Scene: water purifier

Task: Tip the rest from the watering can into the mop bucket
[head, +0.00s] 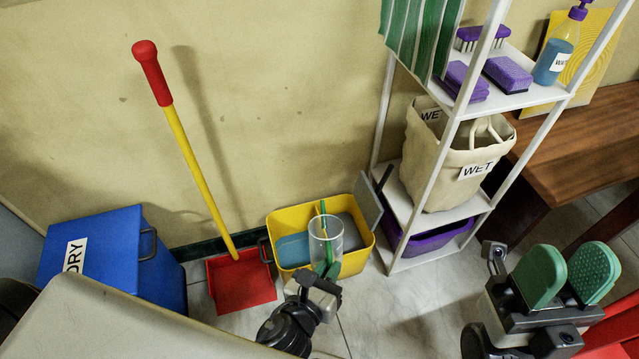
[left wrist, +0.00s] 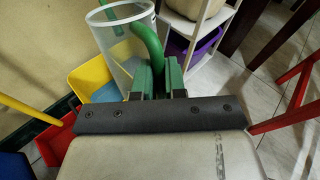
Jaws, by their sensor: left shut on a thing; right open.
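The watering can (head: 326,240) is a clear cylinder with green parts. In the head view it overlaps the yellow mop bucket (head: 294,218) and appears near upright; I cannot tell its exact height. Whatever is inside it is too unclear to see. My left gripper (head: 327,270) is shut on its green handle. In the left wrist view the handle (left wrist: 151,38) runs between the fingers (left wrist: 160,78), beside the clear body (left wrist: 125,50). The bucket, with bluish water (head: 292,248) at its left, also shows there (left wrist: 88,75). My right gripper (head: 567,275) is open and empty at the right.
A red dustpan (head: 240,283) with a yellow pole (head: 195,160) stands left of the bucket, beside a blue bin (head: 105,250) labelled DRY. A white shelf (head: 408,208) with a WET bag (head: 445,160) stands right of it. Tiled floor (head: 400,310) is clear in front.

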